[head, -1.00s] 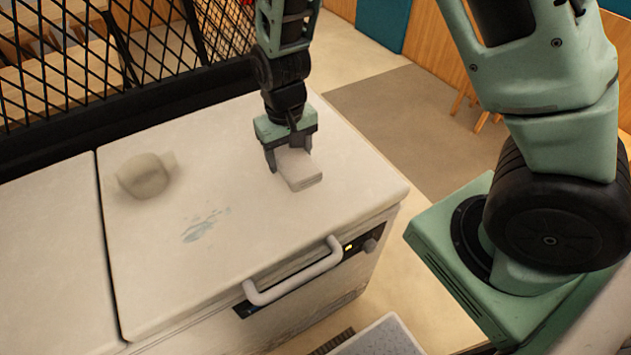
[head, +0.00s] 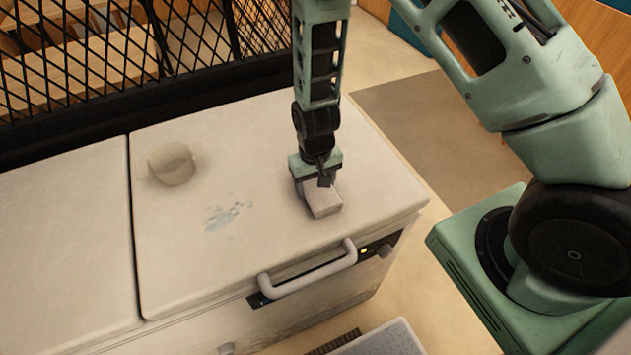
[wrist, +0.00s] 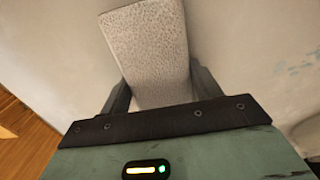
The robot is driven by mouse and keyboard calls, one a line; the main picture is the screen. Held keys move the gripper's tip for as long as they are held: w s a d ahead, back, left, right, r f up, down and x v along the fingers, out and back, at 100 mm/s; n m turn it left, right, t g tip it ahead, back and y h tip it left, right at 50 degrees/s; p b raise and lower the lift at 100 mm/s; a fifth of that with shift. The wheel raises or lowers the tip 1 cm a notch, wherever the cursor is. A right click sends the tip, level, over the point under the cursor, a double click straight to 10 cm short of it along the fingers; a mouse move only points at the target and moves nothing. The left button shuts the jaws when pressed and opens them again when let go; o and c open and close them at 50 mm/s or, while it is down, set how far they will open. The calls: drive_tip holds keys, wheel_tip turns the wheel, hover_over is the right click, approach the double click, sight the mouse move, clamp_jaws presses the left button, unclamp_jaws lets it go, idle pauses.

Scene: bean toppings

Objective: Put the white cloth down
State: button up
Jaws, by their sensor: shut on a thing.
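The white cloth (head: 323,203) is a small folded block with a textured surface. In the head view it is at the right part of the white worktop, touching or just above it; I cannot tell which. My gripper (head: 325,185) points down and is shut on the cloth's near end. In the wrist view the cloth (wrist: 150,50) sticks out between the two fingers of my gripper (wrist: 160,92). A pale bluish smear (head: 228,215) lies on the worktop to the left of the cloth.
A blurred pale cup or jug (head: 172,165) stands on the worktop (head: 245,160) at the back left. A black mesh screen (head: 90,75) runs along the back. A handle (head: 307,275) juts from the front edge. The worktop's right edge is near the cloth.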

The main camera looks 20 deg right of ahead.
sight(315, 183)
drive_tip(key=shift+f, duration=0.2)
drive_tip(key=o, duration=1)
drive_tip(key=shift+o, duration=0.2)
drive_tip(key=shift+r, duration=0.1)
wheel_tip(315, 183, up, 11)
drive_tip(key=b, duration=0.2)
drive_tip(key=s+a+r+n, duration=0.3)
drive_tip(key=s+r, duration=0.4)
drive_tip(key=s, duration=0.3)
drive_tip(key=s+a+r+n, duration=0.3)
drive_tip(key=s+r, duration=0.4)
drive_tip(key=s, duration=0.3)
drive_tip(key=shift+a+n+y, duration=0.15)
drive_tip(key=shift+n+y, duration=0.15)
drive_tip(key=shift+n, duration=0.6)
